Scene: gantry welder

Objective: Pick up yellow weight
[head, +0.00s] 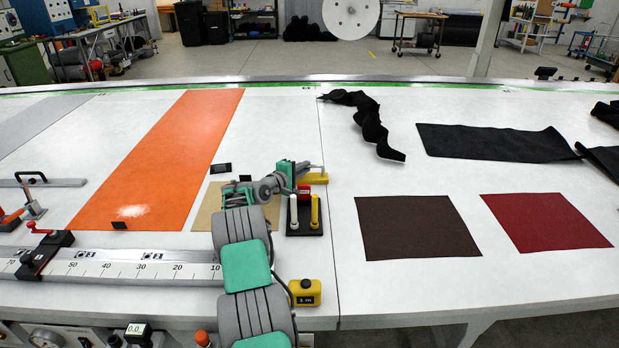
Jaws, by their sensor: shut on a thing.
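A small flat yellow block (315,178), which looks like the yellow weight, is on the white table near the centre, just behind a small black stand. My gripper (313,168) is at the end of my grey and green arm, right at this block. It appears shut on the block; the fingers are small and partly hidden. I cannot tell whether the block is lifted off the table.
The black stand (304,229) holds a white and a yellow stick, with a red piece behind. A yellow tape measure (306,293) sits at the front edge. Orange fabric (165,150) lies left, brown (417,227) and red (546,222) pieces right.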

